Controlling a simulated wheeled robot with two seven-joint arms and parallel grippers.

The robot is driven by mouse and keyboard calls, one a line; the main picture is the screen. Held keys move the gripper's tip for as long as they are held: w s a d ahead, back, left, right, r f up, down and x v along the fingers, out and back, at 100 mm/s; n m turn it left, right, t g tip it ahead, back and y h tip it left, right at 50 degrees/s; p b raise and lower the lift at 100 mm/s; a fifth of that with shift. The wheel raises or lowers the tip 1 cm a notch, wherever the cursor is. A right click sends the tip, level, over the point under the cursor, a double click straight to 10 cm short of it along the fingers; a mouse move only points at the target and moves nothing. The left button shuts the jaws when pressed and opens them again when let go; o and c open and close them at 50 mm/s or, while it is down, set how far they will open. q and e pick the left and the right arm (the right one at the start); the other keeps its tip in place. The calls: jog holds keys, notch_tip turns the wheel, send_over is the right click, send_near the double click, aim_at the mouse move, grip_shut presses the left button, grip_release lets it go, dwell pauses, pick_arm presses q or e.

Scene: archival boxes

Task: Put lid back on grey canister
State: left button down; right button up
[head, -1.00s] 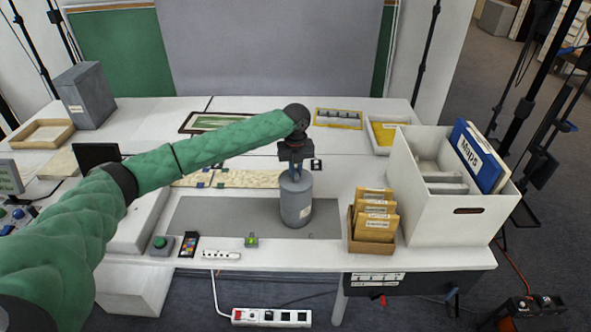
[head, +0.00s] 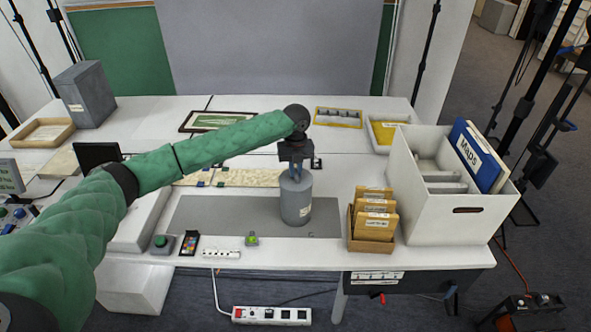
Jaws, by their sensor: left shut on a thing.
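The grey canister (head: 296,206) stands upright on the grey mat near the front middle of the table, with a small pale label on its side. My left gripper (head: 295,176) points straight down at the top of the canister, its fingers shut at the lid. The lid (head: 296,183) appears to sit at the canister's rim; from here I cannot tell whether it is fully seated. The gripper and wrist hide part of the lid's top. My right gripper is not in view.
A small box of tan envelopes (head: 373,222) and a large white box with folders (head: 450,205) stand to the right. The grey mat (head: 220,215) is clear left of the canister. A colour card (head: 189,243) and a power strip (head: 221,253) lie along the front edge.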

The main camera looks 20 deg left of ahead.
pick_arm(q)
jog(key=shift+p, duration=0.4)
dwell(0.5)
jog(key=c, duration=0.9)
grip_release()
jog(key=shift+r+p, duration=2.75)
jog(key=shift+r, duration=0.8)
grip_shut()
